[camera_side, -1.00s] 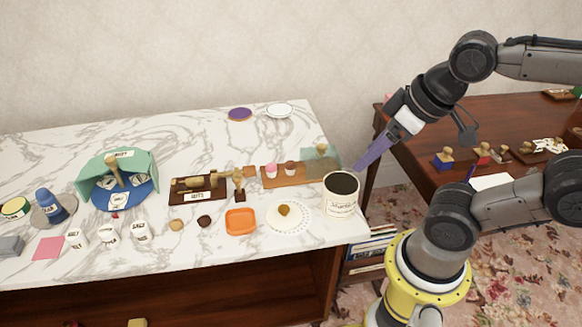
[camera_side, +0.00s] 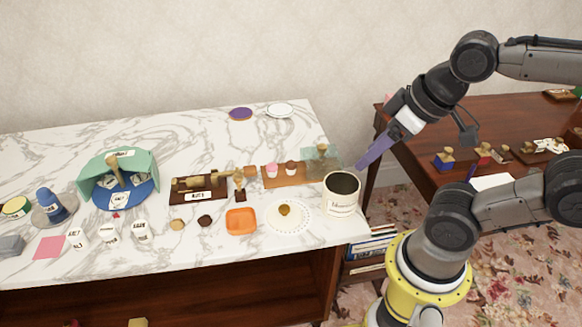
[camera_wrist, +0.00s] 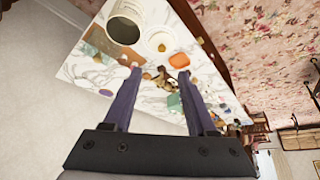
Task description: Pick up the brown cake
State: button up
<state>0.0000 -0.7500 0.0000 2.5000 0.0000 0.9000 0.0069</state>
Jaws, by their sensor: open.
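A small brown cupcake-like cake (camera_side: 291,168) sits on a wooden board (camera_side: 282,180) in the side view, just right of a pink-topped one (camera_side: 271,170). A dark brown round piece (camera_side: 204,221) lies on the marble top further left, and a golden-brown piece (camera_side: 285,210) rests on a white lacy plate (camera_side: 304,226). My gripper (camera_side: 360,168) is raised near the right end of the marble top, apart from these things. In the wrist view its two purple fingers (camera_wrist: 160,72) are spread with nothing held. I cannot clearly make out the brown cake there.
A white bucket (camera_side: 341,204) with a dark inside stands at the marble top's right edge, close to my gripper. An orange dish (camera_side: 240,221), dark stand (camera_side: 198,195) and green-blue holder (camera_side: 125,190) are further left. The back middle is mostly clear. A wooden desk (camera_side: 405,125) stands to the right.

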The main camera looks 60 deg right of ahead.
jog(key=w+r+m, duration=0.5)
jog(key=w+m, duration=0.2)
jog(key=m, duration=0.1)
jog(key=m+g, duration=0.6)
jog(key=m, duration=0.4)
send_over(291, 162)
notch_tip(291, 162, down, 24)
jog(key=shift+f, duration=2.95)
